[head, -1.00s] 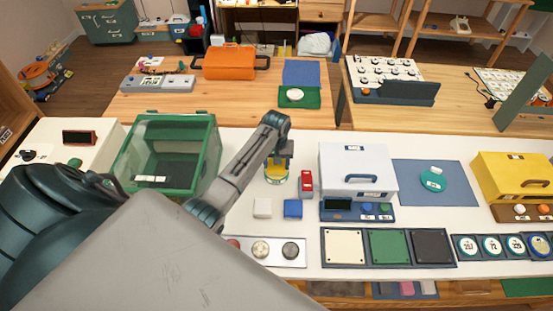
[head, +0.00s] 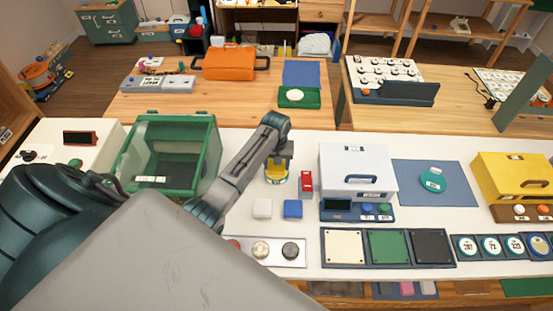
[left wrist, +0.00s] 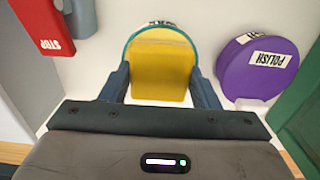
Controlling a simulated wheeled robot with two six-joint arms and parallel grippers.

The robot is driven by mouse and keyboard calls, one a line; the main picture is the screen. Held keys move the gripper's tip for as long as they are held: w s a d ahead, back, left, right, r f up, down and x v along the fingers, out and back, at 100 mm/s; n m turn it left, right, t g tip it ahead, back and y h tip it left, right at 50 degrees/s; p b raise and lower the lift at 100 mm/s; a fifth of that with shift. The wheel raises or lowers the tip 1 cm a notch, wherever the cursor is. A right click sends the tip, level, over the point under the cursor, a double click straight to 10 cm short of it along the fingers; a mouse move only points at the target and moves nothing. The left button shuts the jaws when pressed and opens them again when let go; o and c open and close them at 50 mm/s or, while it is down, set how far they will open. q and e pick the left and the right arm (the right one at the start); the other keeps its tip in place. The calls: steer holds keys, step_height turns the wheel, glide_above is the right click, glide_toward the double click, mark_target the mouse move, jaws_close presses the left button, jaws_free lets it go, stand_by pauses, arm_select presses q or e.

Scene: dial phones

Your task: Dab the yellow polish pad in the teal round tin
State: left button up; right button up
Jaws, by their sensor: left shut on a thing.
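The yellow polish pad (left wrist: 162,65) is between the two fingers of my left gripper (left wrist: 160,88), which is shut on it. It also shows in the head view (head: 276,167) below the gripper (head: 279,158). The teal round tin (head: 276,181) is directly below the pad in the head view, with a pale label on its front. In the left wrist view its teal rim (left wrist: 128,44) curves around the pad's far side, and the pad hides most of it. I cannot tell whether pad and tin touch. My right gripper is not in view.
A purple tin marked POLISH (left wrist: 258,66) stands right of the pad in the wrist view. A red STOP block (head: 306,182) stands close beside the teal tin. White (head: 262,208) and blue (head: 293,209) blocks lie in front. A green-framed clear box (head: 168,155) stands left.

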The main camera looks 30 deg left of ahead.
arm_select(q)
steer(key=shift+r, duration=3.5)
